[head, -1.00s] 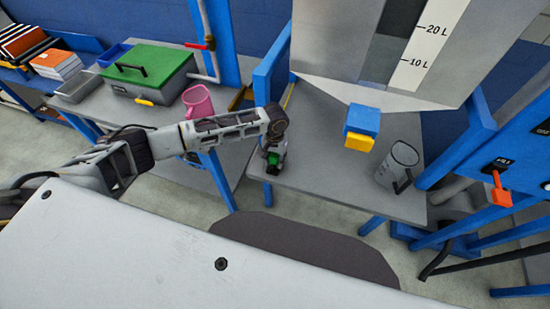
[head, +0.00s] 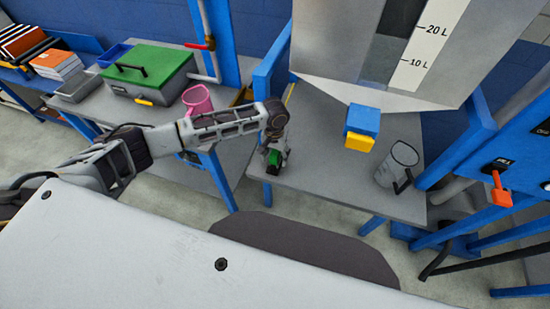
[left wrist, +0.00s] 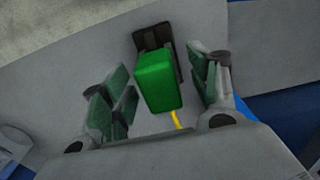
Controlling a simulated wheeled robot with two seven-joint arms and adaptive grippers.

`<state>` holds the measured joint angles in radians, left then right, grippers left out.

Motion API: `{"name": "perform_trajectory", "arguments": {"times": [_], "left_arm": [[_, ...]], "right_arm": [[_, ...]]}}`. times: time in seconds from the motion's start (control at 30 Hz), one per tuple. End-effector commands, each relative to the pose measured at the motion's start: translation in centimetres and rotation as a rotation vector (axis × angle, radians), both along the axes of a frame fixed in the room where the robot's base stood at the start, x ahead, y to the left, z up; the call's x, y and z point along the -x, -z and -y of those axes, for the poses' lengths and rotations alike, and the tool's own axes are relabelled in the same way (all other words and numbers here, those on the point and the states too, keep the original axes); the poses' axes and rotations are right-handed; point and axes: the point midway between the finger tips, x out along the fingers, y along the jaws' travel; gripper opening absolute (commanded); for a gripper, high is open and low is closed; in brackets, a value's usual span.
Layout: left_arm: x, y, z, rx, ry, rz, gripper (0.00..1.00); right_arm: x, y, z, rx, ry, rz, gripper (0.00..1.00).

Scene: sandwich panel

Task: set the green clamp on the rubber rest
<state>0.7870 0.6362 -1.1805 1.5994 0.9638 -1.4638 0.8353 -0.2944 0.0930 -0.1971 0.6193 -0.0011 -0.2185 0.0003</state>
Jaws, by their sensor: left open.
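The green clamp (left wrist: 158,82) stands on the grey table, between the two fingers of my left gripper (left wrist: 163,90) in the left wrist view. The fingers, with green pads, are spread, and gaps show on both sides of the clamp. A dark piece (left wrist: 154,37) shows just past the green body; I cannot tell whether it is the rubber rest or part of the clamp. In the head view the green clamp (head: 275,158) shows small, just below my left gripper (head: 271,146), partly hidden by it. My right gripper is not in view.
The grey table (head: 325,185) also holds a clear jug (head: 398,162) at its right. A hopper with a blue and yellow outlet (head: 361,128) hangs above it. A pink mug (head: 197,99) and a green-lidded box (head: 150,68) stand on the left table.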

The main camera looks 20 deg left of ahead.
Motion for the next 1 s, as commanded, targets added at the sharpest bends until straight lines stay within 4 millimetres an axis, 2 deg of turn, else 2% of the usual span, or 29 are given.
{"name": "perform_trajectory", "arguments": {"times": [0.4,0.6,0.8,1.0], "left_arm": [[0.0,-6.2,0.0,0.001,-0.001,0.002,0.6],[-0.1,-8.5,-0.1,0.0,-0.001,0.001,0.6],[0.0,-9.6,-0.1,0.0,0.0,0.0,0.6],[0.0,-9.7,-0.1,-0.001,0.0,0.0,0.6]], "right_arm": [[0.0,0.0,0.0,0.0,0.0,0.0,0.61],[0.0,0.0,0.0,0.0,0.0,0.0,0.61],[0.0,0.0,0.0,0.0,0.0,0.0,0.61],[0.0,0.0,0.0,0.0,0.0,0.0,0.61]]}}
